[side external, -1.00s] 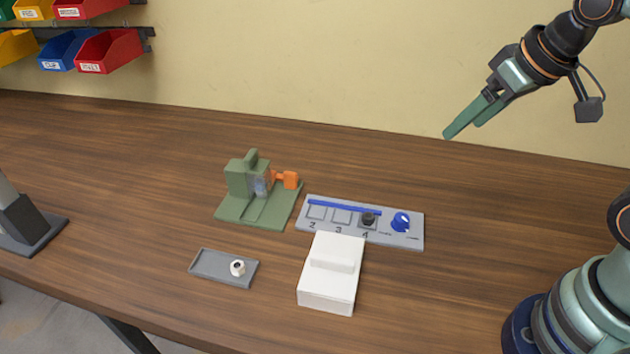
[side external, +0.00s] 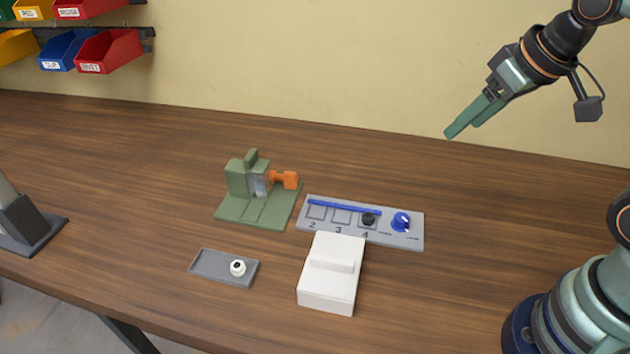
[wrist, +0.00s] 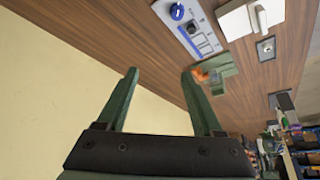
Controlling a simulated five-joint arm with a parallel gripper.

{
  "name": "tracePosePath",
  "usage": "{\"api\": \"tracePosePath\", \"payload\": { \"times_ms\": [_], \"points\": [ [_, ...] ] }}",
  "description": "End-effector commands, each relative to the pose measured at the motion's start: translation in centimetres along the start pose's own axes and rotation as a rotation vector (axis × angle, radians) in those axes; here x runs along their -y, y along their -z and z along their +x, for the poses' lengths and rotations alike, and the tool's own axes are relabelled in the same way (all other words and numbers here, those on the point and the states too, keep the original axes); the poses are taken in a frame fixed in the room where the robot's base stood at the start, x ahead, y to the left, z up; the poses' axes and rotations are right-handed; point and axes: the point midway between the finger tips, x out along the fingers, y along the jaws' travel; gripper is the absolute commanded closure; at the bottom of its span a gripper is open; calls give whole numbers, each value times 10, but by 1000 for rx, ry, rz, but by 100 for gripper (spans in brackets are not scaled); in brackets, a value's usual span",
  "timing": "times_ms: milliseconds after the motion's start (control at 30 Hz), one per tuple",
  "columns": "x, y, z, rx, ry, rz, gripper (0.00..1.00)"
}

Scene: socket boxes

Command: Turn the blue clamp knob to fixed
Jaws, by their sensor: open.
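The blue clamp knob (side external: 401,222) sits at the right end of a grey panel (side external: 415,240); it also shows in the wrist view (wrist: 177,12). A black round piece (side external: 368,219) sits at the recess marked 4. My gripper (side external: 461,128) is open and empty, high above the table, up and to the right of the knob. Its two green fingers (wrist: 158,72) stand apart in the wrist view.
A white block (side external: 331,290) stands directly in front of the panel. A green fixture (side external: 232,212) with an orange part (side external: 290,180) stands left of it. A grey tray (side external: 210,264) holds a white ring-like piece (side external: 237,268). The table right of the panel is clear.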

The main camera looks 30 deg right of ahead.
Motion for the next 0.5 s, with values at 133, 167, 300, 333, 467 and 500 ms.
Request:
{"api": "tracePosePath", "payload": {
  "times_ms": [133,167,300,333,467,500],
  "points": [
    [3,2,10,50,8,-93,31],
    [4,3,13,68,11,-127,31],
    [12,7,36,167,41,-334,31],
    [13,7,41,189,51,-383,31],
    [21,8,67,279,101,-588,31],
    [23,7,75,305,119,-650,31]
  ]
}}
